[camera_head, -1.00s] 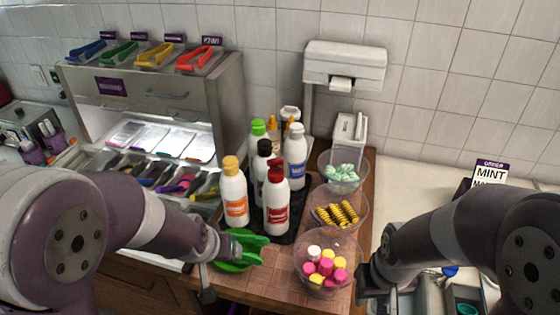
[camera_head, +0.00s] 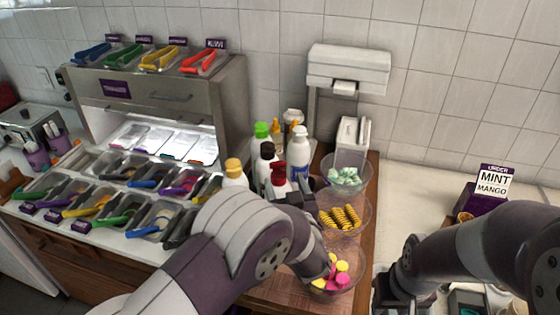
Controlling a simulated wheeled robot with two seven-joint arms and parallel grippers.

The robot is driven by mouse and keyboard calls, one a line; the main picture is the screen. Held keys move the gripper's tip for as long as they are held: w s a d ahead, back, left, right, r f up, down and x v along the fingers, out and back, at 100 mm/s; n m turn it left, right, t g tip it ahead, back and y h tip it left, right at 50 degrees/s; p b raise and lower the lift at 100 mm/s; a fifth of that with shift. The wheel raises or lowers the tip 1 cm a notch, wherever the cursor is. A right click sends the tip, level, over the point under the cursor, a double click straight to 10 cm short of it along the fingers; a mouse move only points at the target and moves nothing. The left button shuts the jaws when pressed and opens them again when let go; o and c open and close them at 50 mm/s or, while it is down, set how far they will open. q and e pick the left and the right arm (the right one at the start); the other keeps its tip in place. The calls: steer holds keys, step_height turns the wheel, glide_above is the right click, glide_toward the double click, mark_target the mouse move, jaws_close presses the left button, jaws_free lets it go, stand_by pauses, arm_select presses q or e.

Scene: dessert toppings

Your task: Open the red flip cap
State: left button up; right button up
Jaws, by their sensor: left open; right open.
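The red flip cap (camera_head: 278,168) tops a white bottle with a red label in the group of sauce bottles. It stands upright, and most of the bottle's body is hidden behind my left arm. My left gripper (camera_head: 292,197) is open at the right front of this bottle, just below the cap. Its fingers are partly hidden, and I cannot tell whether they touch the bottle. My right gripper (camera_head: 384,287) is open at the bottom of the view, right of the wooden board and away from the bottles.
Clear bowls of green candies (camera_head: 343,176), yellow twists (camera_head: 340,217) and pink and yellow sweets (camera_head: 338,277) line the right side. A topping station fills the left.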

mark_target(280, 165)
arm_select(q)
steer(key=p+x, duration=0.2)
steer(key=x, duration=0.5)
steer(key=shift+w+r, duration=0.1)
steer(key=shift+w, duration=0.15)
steer(key=shift+w+a, duration=0.15)
steer(key=shift+w, duration=0.2)
steer(key=c, duration=1.1)
